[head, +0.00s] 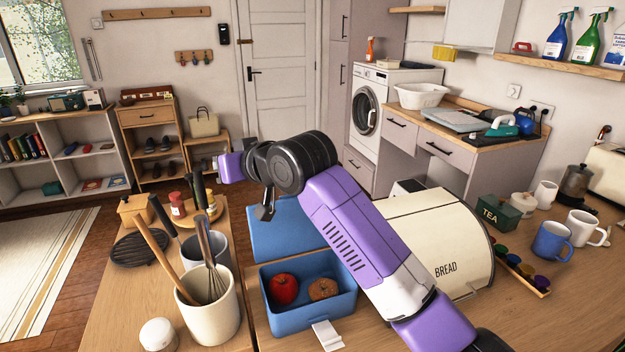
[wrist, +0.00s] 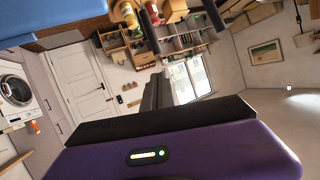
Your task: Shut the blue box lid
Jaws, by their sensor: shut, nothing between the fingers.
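The blue box (head: 312,319) stands on the wooden counter in the lower middle of the head view, holding a red apple (head: 284,289) and a brown round item (head: 323,288). Its blue lid (head: 278,237) is open, at the back of the box. My gripper (head: 266,212) is shut and empty, above the lid's far left part, with fingers pointing down. In the wrist view the shut fingers (wrist: 157,92) show in the middle. A blue surface, likely the lid (wrist: 50,18), fills the upper left there.
My arm passes over the cream bread bin (head: 440,245), right of the box. A utensil crock (head: 208,312) with a whisk and a grey pot (head: 206,247) stand to the left. A tea tin (head: 497,213), mugs and a capsule rack are at the right.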

